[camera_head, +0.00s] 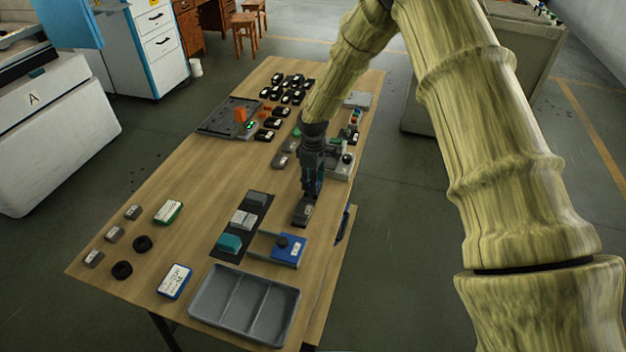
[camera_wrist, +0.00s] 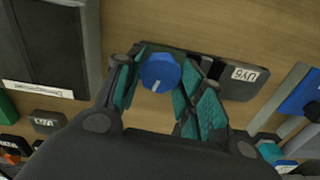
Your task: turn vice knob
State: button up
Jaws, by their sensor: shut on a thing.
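A round blue knob (camera_wrist: 160,73) with a white pointer line shows between my fingers in the wrist view. A dark grey body labelled UY6 (camera_wrist: 238,80) lies just to its right; it looks like the vice, and it shows below my gripper in the head view (camera_head: 301,214). My gripper (camera_wrist: 155,90) has teal-lined fingers on both sides of the knob and is shut on it. In the head view my gripper (camera_head: 311,190) points down at the table's right side and hides most of the knob.
A blue box with a black knob (camera_head: 291,258) and a grey divided tray (camera_head: 204,309) stand towards the front. A dark mat (camera_head: 229,254) with blocks lies to the left. Several black parts (camera_head: 292,82) stand at the back. The table's left middle is clear.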

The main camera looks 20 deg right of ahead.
jog(key=shift+w+r+n, duration=0.1)
jog(key=shift+n, duration=1.5)
jog(key=o, duration=1)
notch_tip(320, 180, up, 12)
jog(key=shift+f, duration=0.1)
